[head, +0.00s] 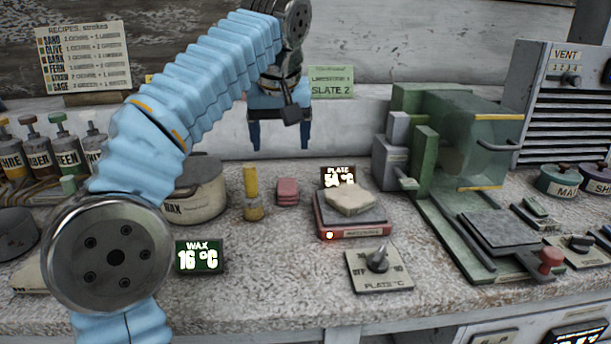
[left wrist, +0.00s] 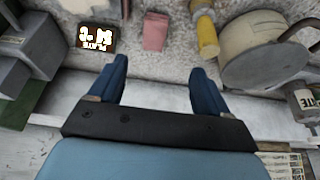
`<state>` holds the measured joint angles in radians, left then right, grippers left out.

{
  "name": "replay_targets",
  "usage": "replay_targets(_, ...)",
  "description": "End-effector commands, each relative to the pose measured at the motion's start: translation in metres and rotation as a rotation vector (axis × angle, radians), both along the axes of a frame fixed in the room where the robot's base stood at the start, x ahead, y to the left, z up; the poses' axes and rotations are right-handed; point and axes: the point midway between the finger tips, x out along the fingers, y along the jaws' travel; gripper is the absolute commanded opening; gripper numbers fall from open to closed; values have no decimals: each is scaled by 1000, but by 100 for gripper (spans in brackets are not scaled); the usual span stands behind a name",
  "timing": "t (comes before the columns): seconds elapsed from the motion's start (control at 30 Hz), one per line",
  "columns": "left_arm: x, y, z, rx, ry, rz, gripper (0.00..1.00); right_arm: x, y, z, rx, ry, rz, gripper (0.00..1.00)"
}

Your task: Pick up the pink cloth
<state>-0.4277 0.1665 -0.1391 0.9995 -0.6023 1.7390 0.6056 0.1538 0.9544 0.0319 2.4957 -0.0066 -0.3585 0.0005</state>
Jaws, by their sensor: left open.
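The pink cloth (head: 287,191) is a small folded pad lying on the speckled worktop, between the yellow-topped cylinder and the plate unit. It also shows in the left wrist view (left wrist: 155,31), at the top middle, beyond the fingertips. My left gripper (head: 279,142) is open and empty, its two blue fingers pointing down. It hangs in the air above the cloth in the head view, apart from it. In the left wrist view the spread fingers (left wrist: 158,70) have nothing between them. My right gripper is not in view.
Close to the cloth stand a yellow-topped cylinder (head: 253,195) and a red plate unit (head: 352,229) bearing a beige slab (head: 350,202). A wax pot (head: 198,192) is at left, a green press (head: 458,150) at right. The worktop (head: 285,270) in front of the cloth is clear.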

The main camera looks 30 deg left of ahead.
Motion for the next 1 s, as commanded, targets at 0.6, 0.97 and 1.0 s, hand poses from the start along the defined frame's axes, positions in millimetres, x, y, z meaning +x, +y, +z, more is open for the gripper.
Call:
replay_targets(0.6,28,16,-81,1,0,0,78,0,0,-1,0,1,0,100)
replay_targets(0.97,46,19,-125,-1,1,0,78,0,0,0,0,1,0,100)
replay_targets(1.0,47,19,-127,0,0,0,78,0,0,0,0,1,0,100)
